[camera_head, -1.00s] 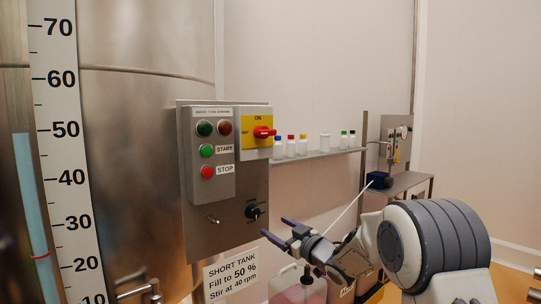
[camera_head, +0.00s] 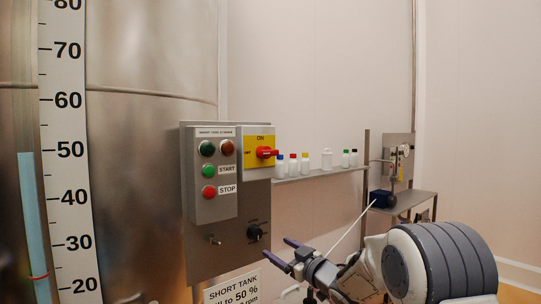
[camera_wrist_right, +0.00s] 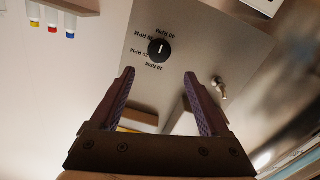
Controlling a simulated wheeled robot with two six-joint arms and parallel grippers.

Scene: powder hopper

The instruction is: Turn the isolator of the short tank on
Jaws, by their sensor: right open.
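The short tank's control panel (camera_head: 230,265) stands in front of the steel tank in the head view. Its isolator is a red rotary handle (camera_head: 266,153) on a yellow plate (camera_head: 258,140) at the panel's upper right. The handle lies roughly horizontal, pointing right, with "ON" marked above it. My right gripper (camera_head: 286,248) is open and empty, below the isolator and near the panel's lower right. In the right wrist view my gripper (camera_wrist_right: 160,78) shows both fingers apart, with the black speed knob (camera_wrist_right: 159,50) beyond them. The isolator is not clearly visible there. My left gripper is not in view.
Green START (camera_head: 208,171) and red STOP (camera_head: 209,192) buttons sit left of the isolator. A small toggle switch (camera_head: 215,240) is lower on the panel. A shelf (camera_head: 320,174) with several small bottles is just right of the panel. A level scale (camera_head: 66,170) is at the left.

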